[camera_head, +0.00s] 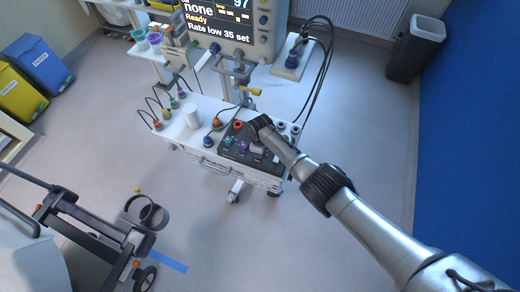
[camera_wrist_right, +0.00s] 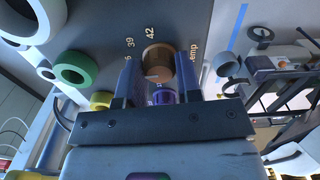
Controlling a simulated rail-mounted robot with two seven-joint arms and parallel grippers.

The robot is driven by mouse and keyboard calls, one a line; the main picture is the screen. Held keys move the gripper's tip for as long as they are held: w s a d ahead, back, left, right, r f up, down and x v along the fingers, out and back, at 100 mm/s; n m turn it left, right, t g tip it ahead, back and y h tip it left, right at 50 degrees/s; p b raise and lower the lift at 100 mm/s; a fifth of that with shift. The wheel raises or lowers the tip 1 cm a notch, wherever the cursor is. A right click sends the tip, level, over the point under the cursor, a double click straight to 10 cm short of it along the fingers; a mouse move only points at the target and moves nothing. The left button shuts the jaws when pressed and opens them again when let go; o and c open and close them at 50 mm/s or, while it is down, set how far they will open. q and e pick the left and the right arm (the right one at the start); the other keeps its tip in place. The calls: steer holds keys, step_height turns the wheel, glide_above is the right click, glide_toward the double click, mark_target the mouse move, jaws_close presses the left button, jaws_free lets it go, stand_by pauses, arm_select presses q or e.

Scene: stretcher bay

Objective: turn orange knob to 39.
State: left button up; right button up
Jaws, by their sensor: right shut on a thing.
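The orange knob (camera_wrist_right: 158,62) shows in the right wrist view as a brown-orange round knob on a dark panel. My right gripper (camera_wrist_right: 159,80) has one finger on each side of it and is shut on it. Printed marks "42" and "39" stand by the knob, with part of the word "Temp" to the right. I cannot make out a pointer on the knob. In the head view my right gripper (camera_head: 261,124) reaches down to the black control panel (camera_head: 236,157) on the trolley and hides the knob. My left gripper is not in view.
The white trolley (camera_head: 180,138) carries cables, a white cylinder (camera_head: 192,117) and several coloured knobs. A monitor (camera_head: 231,26) reading "Rate low 35 set" stands behind. Bins (camera_head: 418,50) and a wheeled frame (camera_head: 95,225) stand apart. Floor right of the trolley is clear.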

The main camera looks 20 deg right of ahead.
steer(key=m, duration=0.7)
steer(key=shift+m+p, duration=0.35)
steer(key=shift+m, duration=0.65)
steer(key=o, duration=0.9)
steer(key=shift+o, duration=0.2)
